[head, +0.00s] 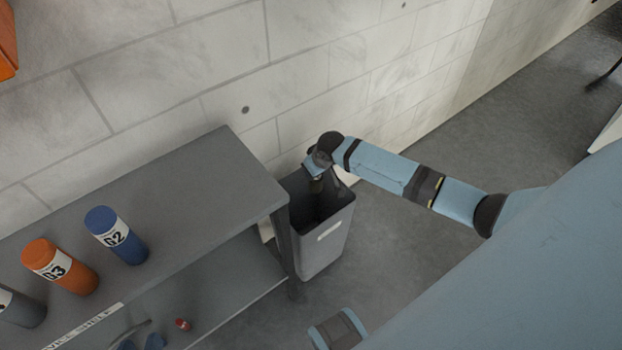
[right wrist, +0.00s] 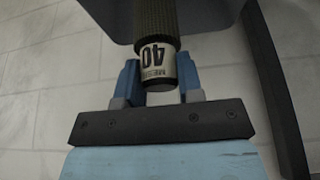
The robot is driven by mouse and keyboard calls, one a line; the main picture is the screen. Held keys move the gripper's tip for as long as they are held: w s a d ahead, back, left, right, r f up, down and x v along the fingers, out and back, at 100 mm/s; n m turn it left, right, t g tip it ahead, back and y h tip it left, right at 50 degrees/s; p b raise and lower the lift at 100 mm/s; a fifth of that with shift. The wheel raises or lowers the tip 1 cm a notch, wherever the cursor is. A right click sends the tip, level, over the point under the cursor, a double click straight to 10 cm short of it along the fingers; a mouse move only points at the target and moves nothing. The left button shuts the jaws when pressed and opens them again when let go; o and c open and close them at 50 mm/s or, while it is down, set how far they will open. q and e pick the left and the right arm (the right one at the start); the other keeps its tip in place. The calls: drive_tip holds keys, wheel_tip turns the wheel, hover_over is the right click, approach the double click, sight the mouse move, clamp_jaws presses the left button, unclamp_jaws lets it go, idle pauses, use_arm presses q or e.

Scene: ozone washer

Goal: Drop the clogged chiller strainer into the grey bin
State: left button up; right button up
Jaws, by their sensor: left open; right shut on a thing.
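The strainer (right wrist: 158,62), a dark mesh cylinder with a pale label reading 40, is between the blue fingers of my right gripper (right wrist: 157,80), which is shut on it. In the head view my right arm reaches in from the right, and the gripper points down at the mouth of the grey bin (head: 326,247). The strainer's lower part is hard to see there against the bin's dark inside. The bin also shows in the right wrist view (right wrist: 108,18).
A grey service shelf (head: 190,190) stands directly left of the bin. A blue canister (head: 117,236) marked 02, an orange canister (head: 60,267) marked 03 and a grey one (head: 20,307) stand on it. A block wall (head: 170,75) is behind; floor right of the bin is clear.

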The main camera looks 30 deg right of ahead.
drive_tip(key=shift+f+b, duration=0.7)
drive_tip(key=shift+f, duration=0.25)
drive_tip(key=o, duration=1)
use_arm(q)
drive_tip(key=r, duration=0.1)
drive_tip(key=w+d+r+t+h, duration=0.1)
drive_tip(key=shift+w+d+r+t, duration=0.2)
drive_tip(key=shift+r+t, duration=0.1)
use_arm(e)
drive_tip(key=shift+o, duration=0.2)
drive_tip(key=shift+r, duration=0.15)
use_arm(q)
drive_tip(key=shift+s+a+f+g+y+p, duration=0.4)
drive_tip(key=shift+a+f+g+p, duration=0.25)
drive_tip(key=shift+p, duration=0.5)
drive_tip(key=shift+s+a+f+g+y+p, duration=0.4)
drive_tip(key=shift+f+p, duration=0.35)
drive_tip(key=shift+p, duration=0.4)
use_arm(e)
drive_tip(key=v, duration=1.3)
drive_tip(key=shift+s+r, duration=0.15)
drive_tip(key=shift+r, duration=0.1)
